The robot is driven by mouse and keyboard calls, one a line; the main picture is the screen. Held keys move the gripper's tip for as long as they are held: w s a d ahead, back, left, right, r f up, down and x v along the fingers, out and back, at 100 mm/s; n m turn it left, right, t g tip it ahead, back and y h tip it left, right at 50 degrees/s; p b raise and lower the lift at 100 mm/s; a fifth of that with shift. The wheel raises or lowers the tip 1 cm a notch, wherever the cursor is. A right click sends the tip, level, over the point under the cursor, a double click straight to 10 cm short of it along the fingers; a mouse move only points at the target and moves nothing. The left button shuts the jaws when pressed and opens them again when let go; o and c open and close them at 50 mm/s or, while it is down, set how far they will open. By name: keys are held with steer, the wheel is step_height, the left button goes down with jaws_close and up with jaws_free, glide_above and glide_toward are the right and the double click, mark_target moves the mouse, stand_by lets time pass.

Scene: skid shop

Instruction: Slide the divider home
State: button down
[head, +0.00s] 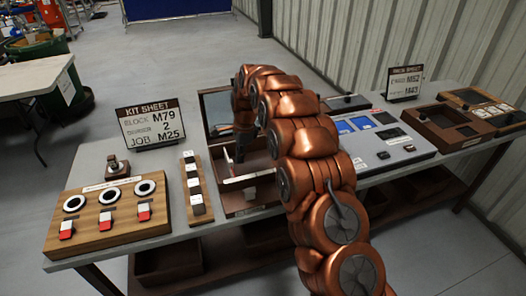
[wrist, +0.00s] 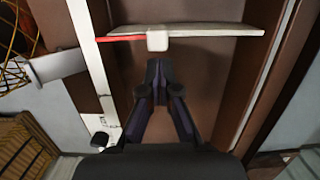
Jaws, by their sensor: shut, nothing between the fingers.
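The divider (head: 247,179) is a thin pale bar lying across a brown open box (head: 235,205) in the middle of the bench. In the wrist view the divider (wrist: 215,30) runs across the top of the picture, with a small white block (wrist: 157,39) on its near edge and a red strip to its left. My gripper (wrist: 157,72) is shut and empty, its fingertips just short of the white block; I cannot tell if they touch. In the head view my gripper (head: 238,155) is low over the box, partly hidden by my arm.
A wooden board with rings and red switches (head: 105,215) and a strip of white and black blocks (head: 194,184) lie left of the box. A kit sheet sign (head: 149,123) stands behind. A grey panel with blue screens (head: 385,150) is at the right.

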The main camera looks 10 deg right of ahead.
step_height(320, 180, up, 7)
steer(key=p, duration=0.1)
steer(key=shift+f+p, duration=0.15)
steer(key=shift+p, duration=0.15)
stand_by(0.5)
steer(key=s+d+r+n, duration=0.2)
steer(key=s+r+n, duration=0.25)
steer(key=s, duration=0.65)
steer(key=s+d+r+n, duration=0.2)
steer(key=s+r+n, duration=0.3)
steer(key=s, duration=0.7)
steer(key=s+d+f+n+h, duration=0.1)
steer(key=s+d+n, duration=0.1)
steer(key=s, duration=1.2)
steer(key=s+d+f+n+g, duration=0.1)
steer(key=s+d+n, duration=0.2)
steer(key=s, duration=1)
steer(key=shift+s+n+g+h, duration=0.3)
steer(key=shift+s+n+h, duration=0.1)
steer(key=shift+n, duration=0.75)
